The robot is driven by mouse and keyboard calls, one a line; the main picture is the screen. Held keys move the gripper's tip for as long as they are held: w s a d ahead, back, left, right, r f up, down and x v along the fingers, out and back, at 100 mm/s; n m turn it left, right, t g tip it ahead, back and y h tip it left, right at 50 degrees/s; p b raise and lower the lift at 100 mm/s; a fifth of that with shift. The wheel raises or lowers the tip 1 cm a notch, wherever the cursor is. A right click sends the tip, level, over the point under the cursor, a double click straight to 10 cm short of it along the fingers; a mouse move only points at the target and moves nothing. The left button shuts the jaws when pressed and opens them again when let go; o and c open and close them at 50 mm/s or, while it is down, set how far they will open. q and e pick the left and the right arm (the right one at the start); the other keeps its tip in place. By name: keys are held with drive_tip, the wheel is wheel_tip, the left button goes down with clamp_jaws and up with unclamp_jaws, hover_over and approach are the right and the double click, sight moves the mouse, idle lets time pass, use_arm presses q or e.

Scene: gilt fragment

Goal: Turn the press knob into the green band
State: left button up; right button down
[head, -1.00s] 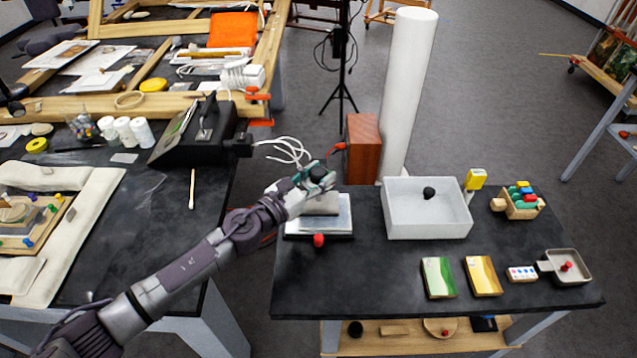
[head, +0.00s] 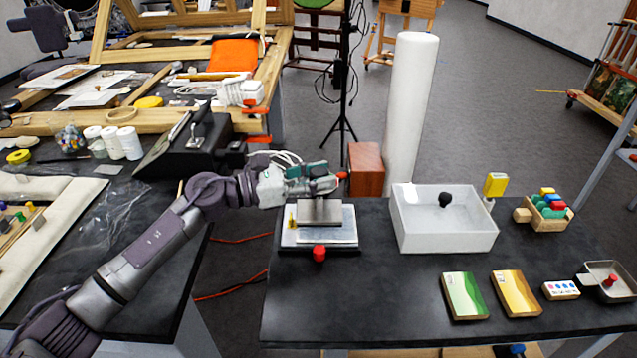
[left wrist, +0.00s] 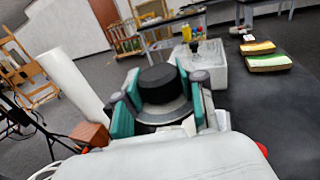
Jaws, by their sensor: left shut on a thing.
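The press (head: 320,236) stands at the left end of the dark bench, with a metal block over pale plates. A red ball-shaped part (head: 319,253) sits at its front. My left gripper (head: 322,182) is at the top of the press, over the metal block. In the left wrist view the black round press knob (left wrist: 158,83) sits between the teal fingers of my left gripper (left wrist: 158,98), which is shut on it. The fingers hide the knob in the head view. I cannot make out the green band. My right gripper is not in view.
A white tray (head: 444,243) with a black ball-like thing stands right of the press. A wooden box (head: 366,170) and a tall white roll (head: 410,115) are behind. Green (head: 464,296) and yellow (head: 515,293) blocks lie in front. The bench's front left is clear.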

use_arm(q)
drive_tip(key=o, duration=1.2)
drive_tip(key=shift+c, duration=0.2)
drive_tip(key=v, duration=1.2)
